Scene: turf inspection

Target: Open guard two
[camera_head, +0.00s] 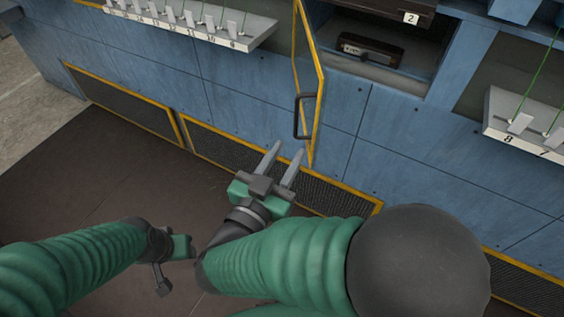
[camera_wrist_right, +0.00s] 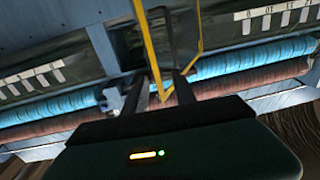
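Guard two (camera_head: 318,75) is a yellow-framed panel with a black bar handle (camera_head: 298,117). It stands swung out from the blue front, at the left side of the opening marked 2 (camera_head: 411,18). My right gripper (camera_head: 288,150) is open and empty, its fingers pointing up toward the guard's lower end, just below and left of the handle, apparently apart from it. In the right wrist view the yellow frame (camera_wrist_right: 151,50) shows beyond and between the fingers. My left gripper (camera_head: 172,262) hangs low at the left, away from the guard; its fingers are unclear.
A dark device (camera_head: 370,49) sits inside the opening. A numbered white ledge (camera_head: 190,25) with tabs juts out at upper left, another (camera_head: 515,135) at right. Yellow-edged mesh panels (camera_head: 125,100) line the lower front. The dark floor (camera_head: 75,195) at left is clear.

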